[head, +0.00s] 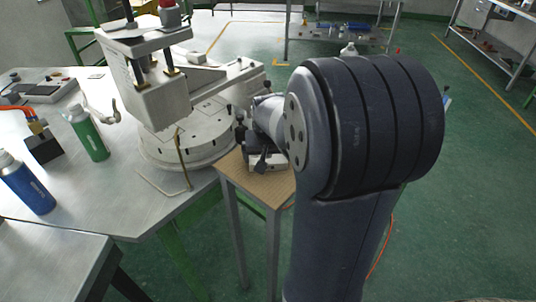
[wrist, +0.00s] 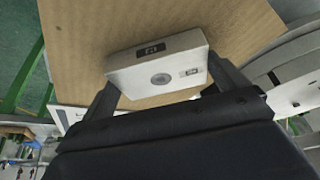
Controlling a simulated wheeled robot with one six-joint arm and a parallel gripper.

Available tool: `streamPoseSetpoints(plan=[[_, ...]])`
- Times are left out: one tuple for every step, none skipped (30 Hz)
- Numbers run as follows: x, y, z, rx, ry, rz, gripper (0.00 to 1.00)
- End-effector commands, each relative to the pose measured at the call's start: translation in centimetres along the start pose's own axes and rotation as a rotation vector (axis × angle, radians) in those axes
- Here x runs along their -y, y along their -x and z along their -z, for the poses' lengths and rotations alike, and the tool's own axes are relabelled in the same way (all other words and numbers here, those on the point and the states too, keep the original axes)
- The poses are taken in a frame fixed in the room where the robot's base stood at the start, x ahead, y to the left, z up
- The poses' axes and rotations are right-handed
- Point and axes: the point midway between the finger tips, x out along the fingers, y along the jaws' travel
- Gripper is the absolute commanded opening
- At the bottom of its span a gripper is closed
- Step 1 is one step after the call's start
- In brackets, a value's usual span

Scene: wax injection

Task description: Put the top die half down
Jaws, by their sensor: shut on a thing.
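The top die half (wrist: 158,68) is a white block with a round grey mark and small dark labels on it. My gripper (wrist: 165,84) is shut on it, one finger at each end, in the wrist view. Behind it lies the wooden top of a small table (wrist: 90,30). I cannot tell whether the block touches the wood. In the head view my gripper (head: 258,155) is over the small table (head: 232,172), partly hidden by my arm. A whitish block shows just under it there.
The wax injection machine (head: 190,140) stands on the metal bench (head: 120,190) left of the small table. A green bottle (head: 88,133) and a blue bottle (head: 28,182) stand on the bench. Shelving (head: 335,38) is at the back. Green floor lies open on the right.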

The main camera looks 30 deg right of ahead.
Motion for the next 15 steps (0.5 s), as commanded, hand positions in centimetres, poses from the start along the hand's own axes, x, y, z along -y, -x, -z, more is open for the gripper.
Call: streamPoseSetpoints(plan=[[0.0, -0.3, -0.1, -0.001, 0.000, 0.000, 0.62], [0.0, -0.2, -0.1, 0.000, 0.000, 0.000, 0.96], [0.0, -0.1, -0.1, 0.000, 0.000, 0.000, 0.99], [0.0, -0.1, -0.1, 0.001, 0.000, 0.000, 1.00], [0.0, -0.1, -0.1, 0.001, 0.000, 0.000, 1.00], [0.0, -0.1, -0.1, 0.001, 0.000, 0.000, 1.00], [0.0, -0.1, -0.1, 0.001, 0.000, 0.000, 1.00], [0.0, -0.1, -0.1, 0.001, 0.000, 0.000, 1.00], [0.0, -0.1, -0.1, 0.001, 0.000, 0.000, 1.00], [0.0, -0.1, 0.0, 0.000, 0.000, 0.000, 1.00], [0.0, 0.0, 0.0, 0.000, 0.000, 0.000, 1.00], [0.0, 0.2, 0.1, 0.000, 0.000, 0.000, 1.00], [0.0, 0.3, 0.1, 0.000, 0.000, 0.000, 1.00], [0.0, 0.5, 0.1, -0.002, 0.000, 0.000, 1.00], [0.0, 1.0, 0.2, -0.004, 0.000, 0.000, 1.00]])
